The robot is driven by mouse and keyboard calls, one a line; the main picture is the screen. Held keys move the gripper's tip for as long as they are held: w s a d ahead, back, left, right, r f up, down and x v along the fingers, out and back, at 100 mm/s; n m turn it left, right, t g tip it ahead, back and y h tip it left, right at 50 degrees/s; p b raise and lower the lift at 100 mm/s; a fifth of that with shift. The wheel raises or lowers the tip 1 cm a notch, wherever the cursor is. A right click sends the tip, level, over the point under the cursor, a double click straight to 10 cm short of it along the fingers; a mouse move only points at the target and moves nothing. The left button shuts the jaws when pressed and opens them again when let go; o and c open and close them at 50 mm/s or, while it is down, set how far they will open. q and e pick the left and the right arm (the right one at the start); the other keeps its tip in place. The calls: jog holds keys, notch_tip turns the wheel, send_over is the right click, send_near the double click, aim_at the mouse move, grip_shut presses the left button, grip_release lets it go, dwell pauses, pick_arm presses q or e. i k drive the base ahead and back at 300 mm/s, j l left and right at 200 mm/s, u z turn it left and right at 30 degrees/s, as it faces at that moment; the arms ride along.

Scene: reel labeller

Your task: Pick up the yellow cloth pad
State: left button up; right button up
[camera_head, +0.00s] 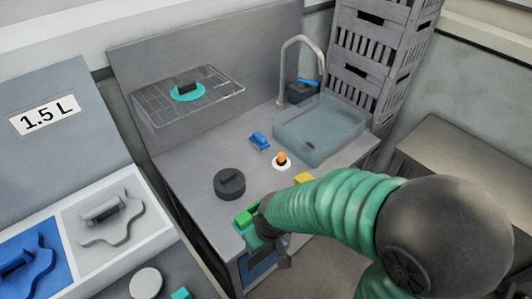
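A small yellow piece (304,178), probably the yellow cloth pad, lies on the grey counter. My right arm's green sleeve hides its lower part. My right gripper (268,247) is in front of the counter's near edge, lower left of the yellow piece and apart from it. Its dark and green parts overlap, so I cannot tell whether its fingers are open or shut, or whether the green block at its tip belongs to it. My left gripper is not in view.
The counter (200,150) also holds a dark round lidded piece (230,184), a blue item (260,140) and an orange-topped knob (282,160). A sink (320,130) with a tap stands behind. A wire rack (215,92) hangs above. Crates (372,60) are stacked at the back right.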

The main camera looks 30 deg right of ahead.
aim_at(304, 177)
jog(key=l+z, duration=0.3)
jog(key=z, duration=0.15)
jog(key=l+z, duration=0.45)
jog(key=i+j+z, duration=0.2)
jog(key=z, duration=0.15)
jog(key=j, duration=0.1)
